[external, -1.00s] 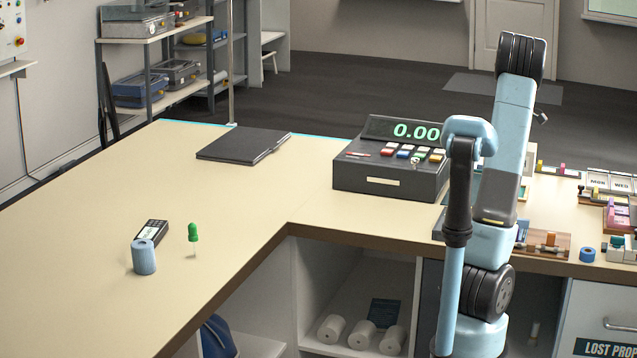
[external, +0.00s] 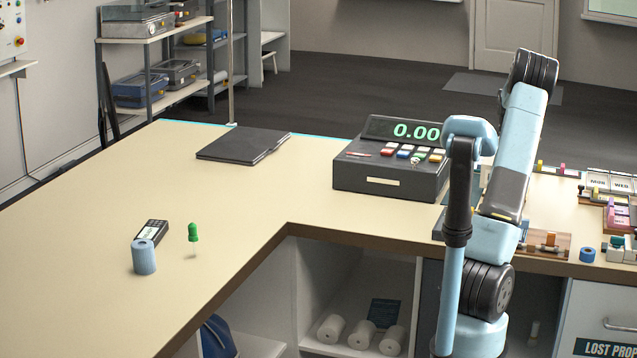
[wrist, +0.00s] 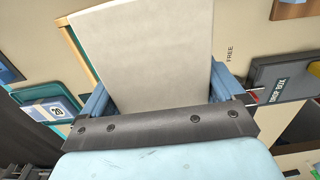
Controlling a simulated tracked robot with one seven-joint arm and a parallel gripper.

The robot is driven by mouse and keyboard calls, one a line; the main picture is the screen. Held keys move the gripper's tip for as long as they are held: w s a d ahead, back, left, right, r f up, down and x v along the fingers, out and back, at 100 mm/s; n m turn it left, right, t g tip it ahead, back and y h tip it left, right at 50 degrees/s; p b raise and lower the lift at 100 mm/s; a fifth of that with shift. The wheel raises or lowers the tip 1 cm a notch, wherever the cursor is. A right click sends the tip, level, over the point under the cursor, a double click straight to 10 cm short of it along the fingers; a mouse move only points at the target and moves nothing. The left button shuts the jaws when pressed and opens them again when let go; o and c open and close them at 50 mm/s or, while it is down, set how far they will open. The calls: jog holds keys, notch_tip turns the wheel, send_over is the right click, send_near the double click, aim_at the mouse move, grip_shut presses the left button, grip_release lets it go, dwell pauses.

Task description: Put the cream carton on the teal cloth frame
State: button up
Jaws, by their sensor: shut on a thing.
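The cream carton (wrist: 152,50) fills the upper middle of the wrist view, between the two blue fingers of my gripper (wrist: 160,88). My gripper is shut on it. A strip with a light wooden edge and a teal inner side (wrist: 76,46) shows just left of the carton; it may be the teal cloth frame, and the carton hides the rest. I cannot tell the height of the carton above it. In the external view my arm hides the gripper and the carton.
The wrist view shows a blue-and-white date block (wrist: 58,108) at left and a grey "SHOP BOX" item (wrist: 285,78) at right. The cash register (external: 390,165) stands left of my arm. Small items crowd the counter at right; the counter (external: 250,205) further left is mostly clear.

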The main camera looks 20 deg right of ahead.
jog(key=shift+f, duration=0.95)
jog(key=o, duration=0.8)
jog(key=shift+f, duration=0.1)
